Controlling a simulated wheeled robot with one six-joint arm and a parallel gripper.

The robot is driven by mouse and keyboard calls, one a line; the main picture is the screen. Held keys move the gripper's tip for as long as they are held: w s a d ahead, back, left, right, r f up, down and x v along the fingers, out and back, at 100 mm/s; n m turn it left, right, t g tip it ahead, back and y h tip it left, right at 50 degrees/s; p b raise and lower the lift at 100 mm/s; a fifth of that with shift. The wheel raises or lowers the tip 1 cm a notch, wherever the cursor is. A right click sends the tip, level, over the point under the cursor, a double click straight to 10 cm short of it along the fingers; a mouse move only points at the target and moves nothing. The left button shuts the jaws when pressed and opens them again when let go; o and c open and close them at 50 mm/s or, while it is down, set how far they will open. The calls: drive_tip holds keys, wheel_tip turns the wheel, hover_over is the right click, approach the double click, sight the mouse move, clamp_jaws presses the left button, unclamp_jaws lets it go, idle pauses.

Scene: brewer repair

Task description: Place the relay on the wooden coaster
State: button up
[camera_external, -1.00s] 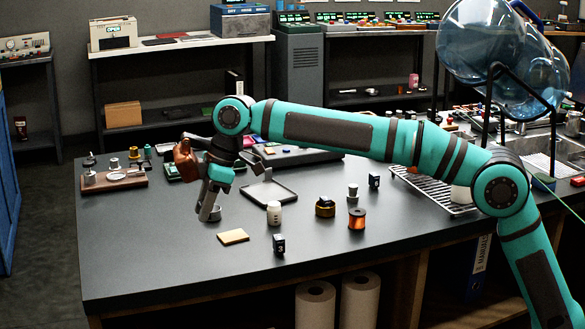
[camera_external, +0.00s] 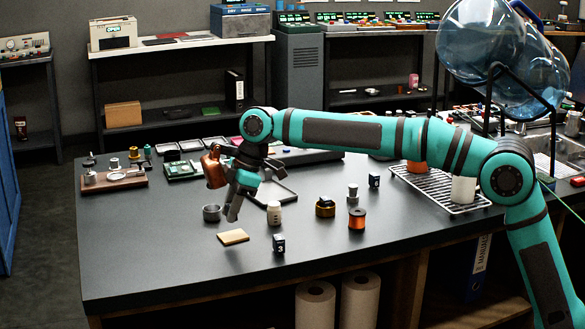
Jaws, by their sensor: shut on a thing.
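The wooden coaster (camera_external: 233,237) is a thin, light tan square lying near the front left of the dark bench. My gripper (camera_external: 233,214) points down just behind and above it. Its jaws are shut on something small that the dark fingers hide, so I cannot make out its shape. I cannot clearly pick out the relay. A small dark block marked 3 (camera_external: 278,243) stands on the bench to the right of the coaster, apart from it. A similar dark block (camera_external: 374,181) stands farther back on the right.
A small metal cup (camera_external: 211,213) is just left of my gripper. The bench's front left is clear.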

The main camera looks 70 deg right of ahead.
drive_tip(key=shift+f, duration=1.85)
drive_tip(key=shift+f, duration=0.15)
drive_tip(key=o, duration=0.9)
drive_tip(key=shift+o, duration=0.2)
drive_tip(key=v, duration=1.2)
drive_tip(key=shift+s+r, duration=0.1)
drive_tip(key=shift+r, duration=0.1)
